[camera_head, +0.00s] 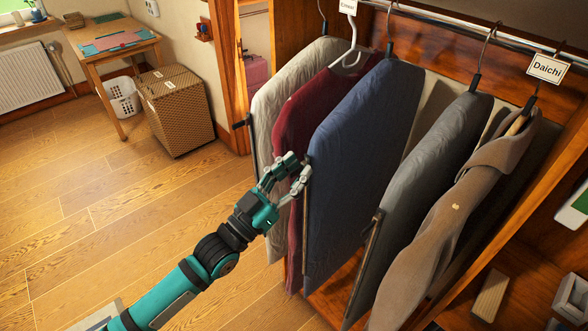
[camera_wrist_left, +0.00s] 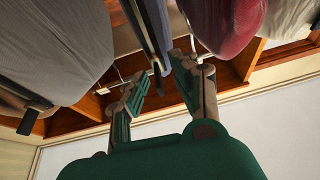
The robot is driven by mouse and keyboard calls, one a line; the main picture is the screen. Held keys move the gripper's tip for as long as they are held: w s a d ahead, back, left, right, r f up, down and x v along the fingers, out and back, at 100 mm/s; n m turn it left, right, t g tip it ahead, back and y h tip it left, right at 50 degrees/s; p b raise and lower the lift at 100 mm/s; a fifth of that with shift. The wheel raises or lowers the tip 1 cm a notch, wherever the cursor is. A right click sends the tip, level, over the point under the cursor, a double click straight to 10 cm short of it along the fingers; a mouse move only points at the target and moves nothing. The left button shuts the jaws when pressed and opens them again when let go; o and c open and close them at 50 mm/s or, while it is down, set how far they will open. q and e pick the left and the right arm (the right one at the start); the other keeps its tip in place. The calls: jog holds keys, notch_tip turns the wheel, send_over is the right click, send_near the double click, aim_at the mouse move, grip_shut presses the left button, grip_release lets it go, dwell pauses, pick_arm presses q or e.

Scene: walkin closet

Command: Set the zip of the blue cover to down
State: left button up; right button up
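The blue cover (camera_head: 360,130) hangs from the rail between a dark red garment and a grey cover. Its front edge, with a thin zip line (camera_head: 306,215), faces my left arm. My left gripper (camera_head: 299,165) is at the upper part of this edge, fingers pointing up towards it. In the left wrist view the two fingers (camera_wrist_left: 162,72) stand apart, with the narrow edge of the blue cover (camera_wrist_left: 152,30) between and just beyond the tips. I cannot tell whether they touch the zip pull, which I cannot make out. My right gripper is not in view.
A pale cover (camera_head: 290,85) and the dark red garment (camera_head: 318,110) hang left of the blue cover; the grey cover (camera_head: 425,150) and a brown coat (camera_head: 450,215) hang right. A wicker box (camera_head: 178,110) and a table (camera_head: 115,40) stand at the back left. The floor between is clear.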

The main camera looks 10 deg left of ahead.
pick_arm(q)
grip_shut()
